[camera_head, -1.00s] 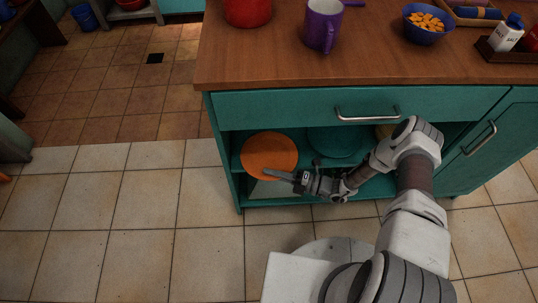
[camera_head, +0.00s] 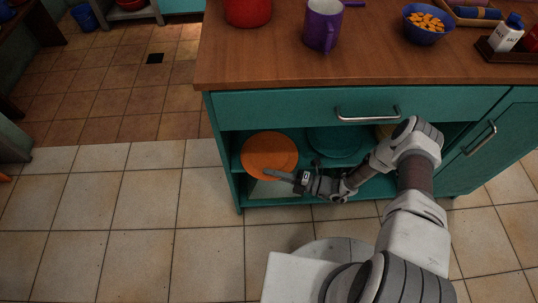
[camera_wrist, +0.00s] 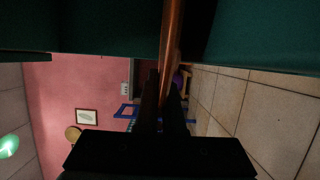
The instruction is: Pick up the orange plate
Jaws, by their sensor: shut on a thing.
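The orange plate (camera_head: 269,153) is a flat round disc at the left end of the open shelf under the counter. My gripper (camera_head: 271,173) reaches in from the right and is at the plate's near lower edge. In the wrist view the plate (camera_wrist: 173,38) shows edge-on as a thin orange-brown strip. My gripper's two dark fingers (camera_wrist: 165,85) lie on either side of that strip, shut on its rim. Whether the plate is clear of the shelf cannot be told.
The teal cabinet (camera_head: 290,107) has side walls close to the plate and a drawer above it. A teal plate (camera_head: 334,141) lies to the right in the shelf. A purple mug (camera_head: 322,25) and red pot (camera_head: 248,10) stand on the counter. The tiled floor in front is clear.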

